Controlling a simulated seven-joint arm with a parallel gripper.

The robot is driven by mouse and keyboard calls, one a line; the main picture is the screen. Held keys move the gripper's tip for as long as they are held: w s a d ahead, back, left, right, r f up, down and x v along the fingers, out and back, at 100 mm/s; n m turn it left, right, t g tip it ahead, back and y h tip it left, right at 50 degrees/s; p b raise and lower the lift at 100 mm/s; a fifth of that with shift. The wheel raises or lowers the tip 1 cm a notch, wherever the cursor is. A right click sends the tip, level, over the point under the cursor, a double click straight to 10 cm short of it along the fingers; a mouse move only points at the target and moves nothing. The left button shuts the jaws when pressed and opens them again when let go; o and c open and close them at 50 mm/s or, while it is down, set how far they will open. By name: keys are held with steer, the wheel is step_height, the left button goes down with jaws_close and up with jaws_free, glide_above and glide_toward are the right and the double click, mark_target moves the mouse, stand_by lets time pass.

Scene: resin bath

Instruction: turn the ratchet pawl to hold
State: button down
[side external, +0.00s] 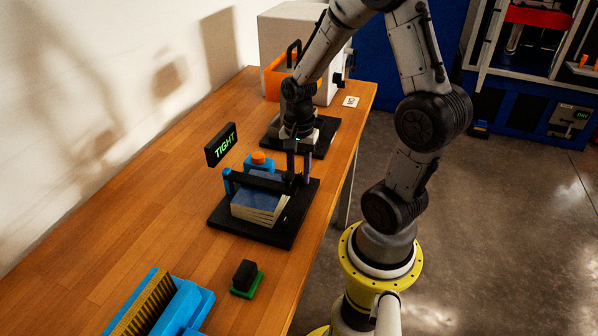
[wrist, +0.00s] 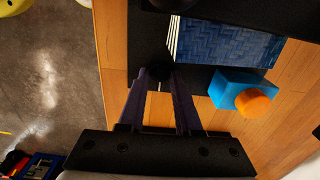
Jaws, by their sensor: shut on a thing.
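A dark press frame holds a blue-topped stack of sheets (side external: 260,203) under a black crossbar (side external: 255,180). Beside the stack is a blue block (side external: 258,163) with an orange round knob (side external: 258,156); in the wrist view the block (wrist: 229,86) and knob (wrist: 254,102) lie right of my fingers. I cannot tell which part is the ratchet pawl. My gripper (side external: 298,179) points down at the right end of the crossbar. In the wrist view its purple fingers (wrist: 160,80) close around a small black part (wrist: 158,72), mostly hidden.
A sign reading TIGHT (side external: 221,144) stands behind the press. A black base plate (side external: 325,142) lies farther back, before a white and orange machine (side external: 285,45). A black block on green (side external: 246,278) and a blue rack (side external: 180,310) stand in front. Left of the press is clear wood.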

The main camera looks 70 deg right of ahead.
mark_target(299, 175)
steer(key=shift+r+m, duration=0.1)
steer(key=shift+m, duration=0.2)
steer(key=c, duration=0.9)
jaws_free()
steer(key=shift+c, duration=0.2)
step_height(299, 175, up, 14)
